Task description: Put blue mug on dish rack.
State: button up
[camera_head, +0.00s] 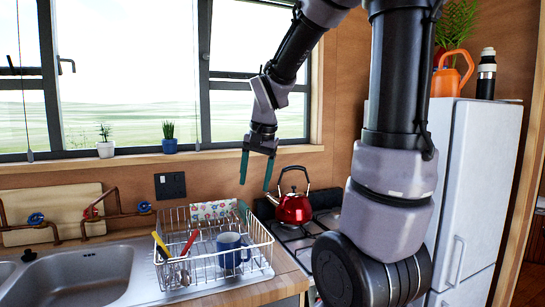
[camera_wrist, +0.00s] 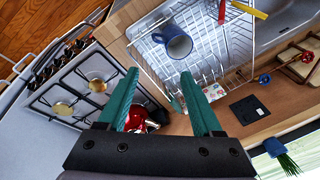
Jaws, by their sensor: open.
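The blue mug (camera_head: 231,252) stands inside the white wire dish rack (camera_head: 262,255), toward its right side, on the counter right of the sink. In the wrist view the blue mug (camera_wrist: 177,40) lies beyond my fingertips, within the wires of the dish rack (camera_wrist: 146,62). My gripper (camera_head: 256,169), with green fingers, hangs above and behind the rack, near the window. It is open and empty, pointing down. In the wrist view my gripper (camera_wrist: 160,76) shows a clear gap between its fingers, and nothing touches the mug.
A red kettle (camera_head: 293,208) sits on the stove (camera_wrist: 85,85) right of the rack. Red and yellow utensils (camera_head: 161,243) are at the rack's left. The sink (camera_head: 70,280) is farther left. Small potted plants (camera_head: 169,140) stand on the windowsill. A white fridge (camera_head: 478,170) is at right.

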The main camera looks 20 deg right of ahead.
jog(key=s+r+n+t+y, duration=0.1)
jog(key=s+r+n+t, duration=0.2)
jog(key=s+r, duration=0.6)
jog(key=s+t, duration=0.1)
jog(key=s, duration=0.2)
jog(key=shift+s+d+r, duration=0.2)
jog(key=shift+d, duration=0.05)
